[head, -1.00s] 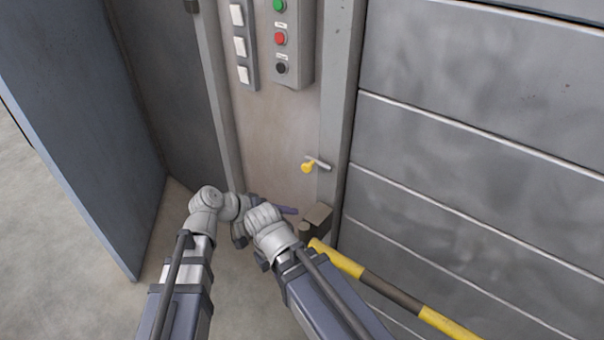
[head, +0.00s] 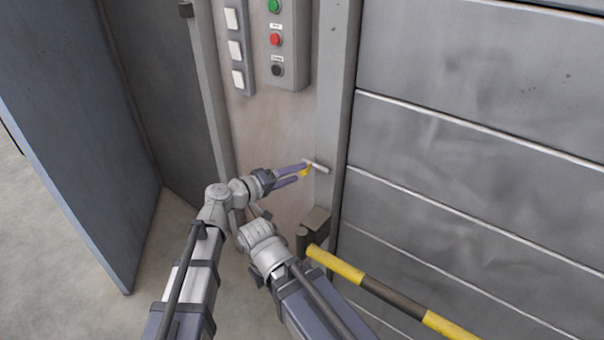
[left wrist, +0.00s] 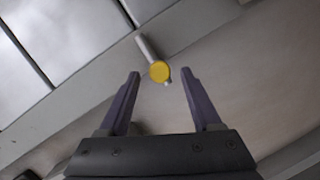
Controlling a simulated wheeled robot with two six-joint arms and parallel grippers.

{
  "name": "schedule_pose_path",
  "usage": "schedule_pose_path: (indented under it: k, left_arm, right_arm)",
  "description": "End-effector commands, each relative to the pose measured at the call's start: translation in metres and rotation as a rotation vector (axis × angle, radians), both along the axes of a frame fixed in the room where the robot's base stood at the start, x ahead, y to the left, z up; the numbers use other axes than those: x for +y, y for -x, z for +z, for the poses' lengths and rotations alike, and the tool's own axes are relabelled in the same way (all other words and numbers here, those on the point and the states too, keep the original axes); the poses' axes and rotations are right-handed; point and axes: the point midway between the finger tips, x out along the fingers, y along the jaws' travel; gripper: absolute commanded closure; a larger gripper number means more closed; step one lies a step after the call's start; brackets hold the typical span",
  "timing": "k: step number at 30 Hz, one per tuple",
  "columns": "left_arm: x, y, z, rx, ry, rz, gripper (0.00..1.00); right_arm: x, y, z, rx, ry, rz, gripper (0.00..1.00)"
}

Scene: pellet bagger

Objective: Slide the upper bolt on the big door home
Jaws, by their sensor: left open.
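A bolt with a pale rod (head: 319,168) and a yellow knob (head: 305,173) sits on the grey upright beside the big panelled door (head: 450,150). It is the only such bolt in view. My left gripper (head: 291,176) is open, its purple fingers reaching right to the knob. In the left wrist view the yellow knob (left wrist: 160,71) shows between the spread fingertips of the left gripper (left wrist: 160,74), with clear space on both sides. The rod (left wrist: 146,46) runs up from it. My right arm is low in the head view; its gripper fingers are hidden behind its wrist.
A control box (head: 283,45) with green, red and black buttons and a strip of white switches (head: 236,48) are above. A yellow-black bar (head: 390,291) runs from a dark bracket (head: 314,230) below the bolt. A blue leaf (head: 70,130) stands open at left.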

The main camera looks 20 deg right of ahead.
Motion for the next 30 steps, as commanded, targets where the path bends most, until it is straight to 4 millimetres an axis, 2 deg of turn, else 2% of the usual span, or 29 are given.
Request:
schedule_pose_path:
  k: [1, 6, 18, 30]
  left_arm:
    - [-0.008, -0.005, -0.003, -0.001, 0.0, -0.002, 0.35]
    - [-0.024, -0.011, -0.005, -0.001, -0.001, -0.001, 0.35]
    - [-0.029, -0.013, -0.006, 0.0, -0.002, -0.001, 0.35]
    - [-0.029, -0.013, -0.006, 0.0, -0.002, -0.001, 0.79]
  right_arm:
    - [0.0, 0.0, -0.003, 0.0, 0.0, 0.0, 1.0]
    - [0.0, 0.0, -0.005, 0.0, 0.0, 0.0, 1.0]
    - [0.0, 0.0, -0.006, 0.0, 0.0, 0.0, 1.0]
    - [0.0, 0.0, -0.006, 0.0, 0.0, 0.0, 1.0]
